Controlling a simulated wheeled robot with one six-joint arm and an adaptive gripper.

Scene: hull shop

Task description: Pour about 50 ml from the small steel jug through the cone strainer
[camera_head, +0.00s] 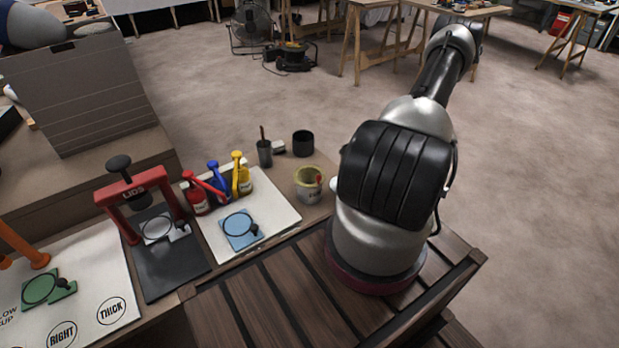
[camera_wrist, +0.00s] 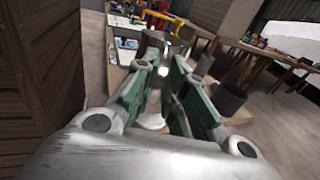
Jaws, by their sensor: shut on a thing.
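My gripper (camera_wrist: 161,62) points ahead in the wrist view, its green-padded fingers closed in on a small grey metal thing (camera_wrist: 152,40), which looks like the small steel jug. Its shape and tilt are hard to make out, and its contents do not show. In the head view my arm hides the gripper and the jug. A yellow-rimmed pot (camera_head: 307,192) with a red mark stands on the bench just left of my arm. Whether the cone strainer sits in it is too small to tell.
A dark cup (camera_head: 303,144) and a grey holder with a stick (camera_head: 264,154) stand behind the pot. Red, blue and yellow bottles (camera_head: 241,176) stand on a white board (camera_head: 283,214). A red LIDS press (camera_head: 137,201) is farther left. A slatted wooden surface (camera_head: 290,305) lies in front.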

